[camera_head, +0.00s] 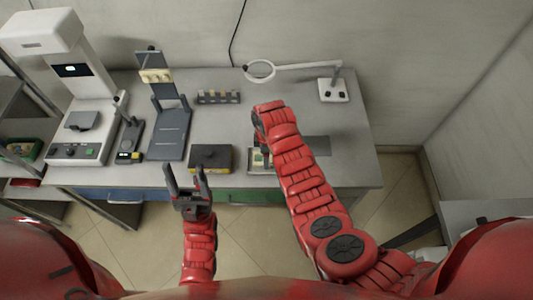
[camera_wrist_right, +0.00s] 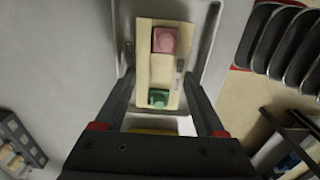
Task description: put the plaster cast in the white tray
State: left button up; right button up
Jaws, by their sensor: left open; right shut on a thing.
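The white tray (camera_head: 261,172) lies near the table's front edge, partly hidden by my right arm in the head view. It also shows in the right wrist view (camera_wrist_right: 206,38). A long cream piece, apparently the plaster cast (camera_wrist_right: 161,72), lies between the fingers of my right gripper (camera_wrist_right: 158,76), with a pink block and a green block on it. My right gripper is shut on it, over the tray area. I cannot tell whether it touches the tray floor. My left gripper (camera_head: 187,182) is open and empty in front of the table edge.
Behind are a small rack of blanks (camera_head: 218,97) and a ring lamp (camera_head: 262,69). A dark stand (camera_head: 170,130) and a white machine (camera_head: 62,70) fill the left.

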jog(key=shift+f, duration=0.15)
jog(key=shift+f+b, duration=0.15)
jog(key=shift+b, duration=0.15)
jog(key=o, duration=1.3)
